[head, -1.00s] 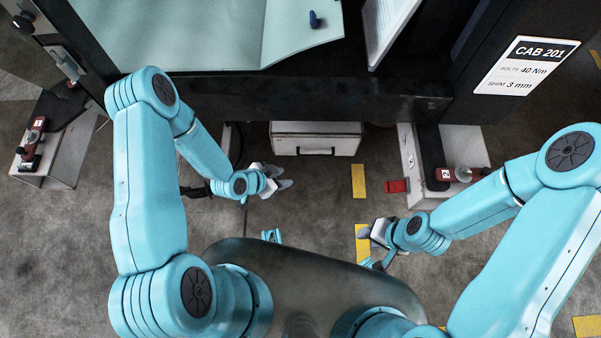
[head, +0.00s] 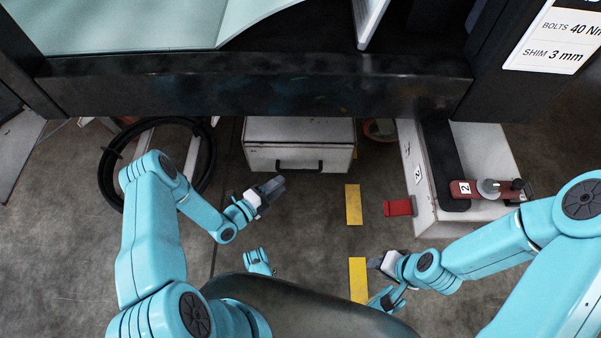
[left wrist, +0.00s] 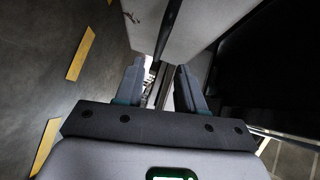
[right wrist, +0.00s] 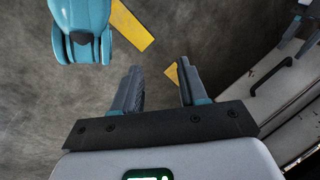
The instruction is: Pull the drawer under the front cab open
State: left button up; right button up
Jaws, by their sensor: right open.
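The drawer (head: 300,145) is a pale box-like unit under the dark cab edge, with a black bar handle (head: 299,165) on its front. I cannot tell whether it stands pulled out at all. My left gripper (head: 272,188) is open, just below and left of the handle, apart from it. In the left wrist view its fingers (left wrist: 160,88) are spread, with a pale panel and a dark strip ahead. My right gripper (head: 381,263) is open and empty over the floor, lower right of the drawer. Its spread fingers (right wrist: 157,92) show in the right wrist view.
The dark cab beam (head: 250,85) runs above the drawer. A white cabinet (head: 430,190) marked 2, with a red tool (head: 465,188), stands at right. A red block (head: 398,207) and yellow floor strips (head: 353,204) lie between. A black ring (head: 110,180) is at left.

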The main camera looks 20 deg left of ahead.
pick_arm(q)
jog(key=b+x, duration=0.3)
jog(key=x, duration=0.6)
jog(key=shift+w+d, duration=0.25)
pick_arm(e)
jog(key=shift+t, duration=0.5)
jog(key=w+f, duration=0.2)
jog(key=f, duration=0.1)
jog(key=shift+w+d+f, duration=0.1)
jog(key=shift+f, duration=0.15)
pick_arm(q)
grip_shut()
